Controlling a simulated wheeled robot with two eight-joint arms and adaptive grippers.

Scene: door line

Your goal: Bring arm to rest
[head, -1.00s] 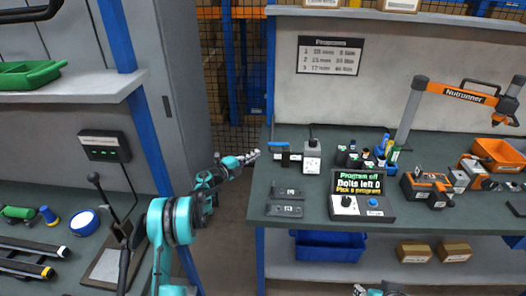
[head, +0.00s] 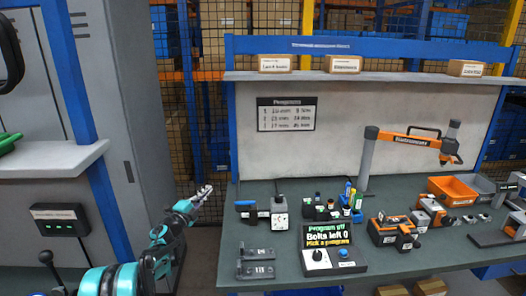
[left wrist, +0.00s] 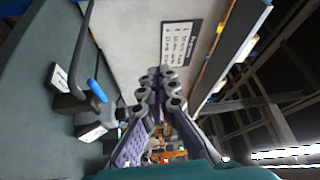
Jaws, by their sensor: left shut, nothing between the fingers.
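My left arm, teal and black, comes in from the lower left of the head view. Its gripper (head: 206,189) is raised beside the left edge of the workbench (head: 300,190), over the gap between that bench and the grey cabinet. The left wrist view shows the gripper's fingers (left wrist: 162,74) brought together at the tips with nothing between them. My right gripper is out of view.
The bench holds a display reading "Bolts left 0" (head: 327,239), a blue-handled tool (head: 247,211), a nutrunner arm (head: 400,139) and an orange bin (head: 453,190). A grey cabinet (head: 150,110) and a mesh fence (head: 207,105) stand behind the gap.

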